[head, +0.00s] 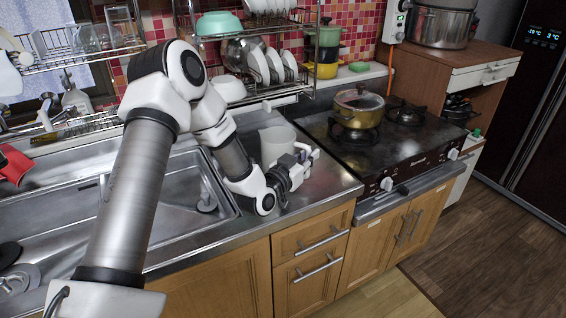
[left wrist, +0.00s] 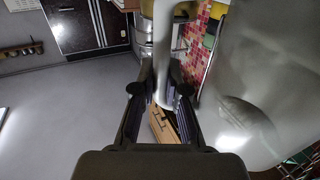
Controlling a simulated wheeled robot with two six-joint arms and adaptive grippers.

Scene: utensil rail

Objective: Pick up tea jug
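The tea jug (head: 276,146) is a pale, translucent jug standing upright on the steel counter between the sink and the stove. My left gripper (head: 306,158) is at its right side, by the handle. In the left wrist view the jug's large pale body (left wrist: 255,85) fills the right side. Its handle (left wrist: 163,60) runs down between the two dark fingers of the left gripper (left wrist: 164,92). The fingers are close on both sides of the handle; whether they press on it cannot be told. My left forearm partly hides the jug's lower part. My right gripper is not in view.
The sink (head: 165,200) lies left of the jug. The gas stove (head: 385,145) is to the right, with a lidded pot (head: 358,108) on it. A dish rack (head: 262,85) with plates stands behind. Some bare counter (head: 325,185) lies in front of the jug.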

